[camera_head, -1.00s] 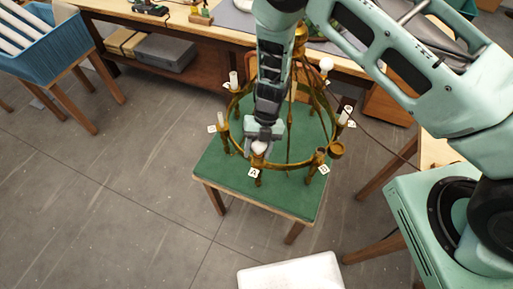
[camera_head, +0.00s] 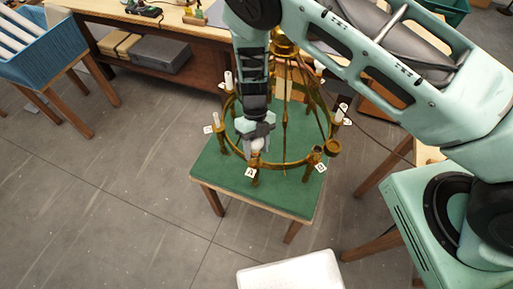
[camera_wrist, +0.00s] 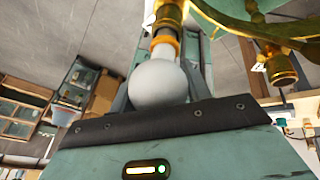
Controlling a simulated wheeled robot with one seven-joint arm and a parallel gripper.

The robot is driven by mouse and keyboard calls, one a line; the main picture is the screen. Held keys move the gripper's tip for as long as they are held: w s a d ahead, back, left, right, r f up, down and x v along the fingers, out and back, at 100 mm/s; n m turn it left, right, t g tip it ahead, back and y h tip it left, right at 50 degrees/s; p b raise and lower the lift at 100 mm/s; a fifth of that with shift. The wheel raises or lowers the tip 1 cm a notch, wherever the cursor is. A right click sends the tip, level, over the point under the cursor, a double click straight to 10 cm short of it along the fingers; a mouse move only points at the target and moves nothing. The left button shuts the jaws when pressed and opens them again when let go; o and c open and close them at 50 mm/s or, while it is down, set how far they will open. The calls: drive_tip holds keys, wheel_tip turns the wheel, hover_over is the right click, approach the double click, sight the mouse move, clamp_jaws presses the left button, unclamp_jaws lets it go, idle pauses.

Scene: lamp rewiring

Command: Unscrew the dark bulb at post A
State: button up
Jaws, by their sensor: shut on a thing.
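The ring-shaped brass chandelier (camera_head: 285,163) stands on a green-topped table. My gripper (camera_head: 257,143) is at its near side, above the post with a white tag (camera_head: 250,173); the tag's letter is hard to read. In the wrist view my gripper (camera_wrist: 160,92) is shut on a round whitish bulb (camera_wrist: 158,80), which also shows in the head view (camera_head: 256,147). The bulb's neck points to a brass collar and the post (camera_wrist: 171,12), in line with them. I cannot tell whether its thread is still engaged.
Other posts around the ring carry white candle sleeves (camera_head: 216,119) and tags. A brass cup (camera_head: 332,147) is at the ring's right. A white-topped surface (camera_head: 290,272) is in front. A blue bin (camera_head: 40,50) stands at the left. The floor at left is clear.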

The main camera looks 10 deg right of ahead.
sight(256, 141)
drive_tip(key=shift+r, duration=1.95)
